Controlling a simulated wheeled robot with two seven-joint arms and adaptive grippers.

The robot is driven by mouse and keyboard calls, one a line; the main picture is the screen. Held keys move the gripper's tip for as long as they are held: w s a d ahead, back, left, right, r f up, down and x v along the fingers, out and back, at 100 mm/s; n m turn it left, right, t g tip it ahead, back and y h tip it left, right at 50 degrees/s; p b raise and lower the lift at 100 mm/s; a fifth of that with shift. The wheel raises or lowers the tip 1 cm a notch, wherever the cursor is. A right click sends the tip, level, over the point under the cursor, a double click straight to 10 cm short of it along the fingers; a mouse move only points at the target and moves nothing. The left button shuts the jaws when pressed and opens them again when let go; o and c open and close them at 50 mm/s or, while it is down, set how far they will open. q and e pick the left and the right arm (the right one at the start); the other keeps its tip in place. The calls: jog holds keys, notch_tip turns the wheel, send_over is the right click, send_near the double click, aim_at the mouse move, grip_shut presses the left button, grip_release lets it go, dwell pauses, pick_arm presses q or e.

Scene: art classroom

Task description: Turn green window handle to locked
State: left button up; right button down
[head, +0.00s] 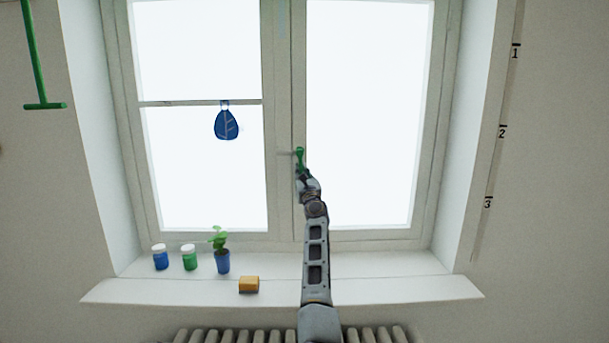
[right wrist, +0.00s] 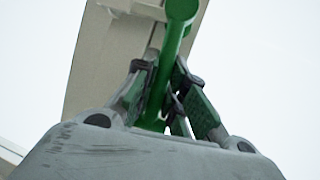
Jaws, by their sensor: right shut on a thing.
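The green window handle (head: 299,153) sits on the middle frame post of the window and points roughly downward, with its upper end visible in the head view. My right gripper (head: 301,172) reaches up from below and is shut on the handle's lower part. In the right wrist view the green handle (right wrist: 176,40) runs down between the two fingers of my right gripper (right wrist: 165,105). The fingers hide part of the handle's lower end. My left gripper is not in view.
A radiator (head: 250,336) is below.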

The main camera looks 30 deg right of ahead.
jog(key=shift+w+a+f+m, duration=0.15)
jog(key=shift+a+m, duration=0.15)
jog(key=shift+m, duration=0.4)
jog(key=shift+h, duration=0.4)
jog(key=c, duration=1.5)
grip_release()
jog(key=shift+o, duration=0.2)
jog(key=v, duration=0.7)
jog(key=shift+a, duration=0.1)
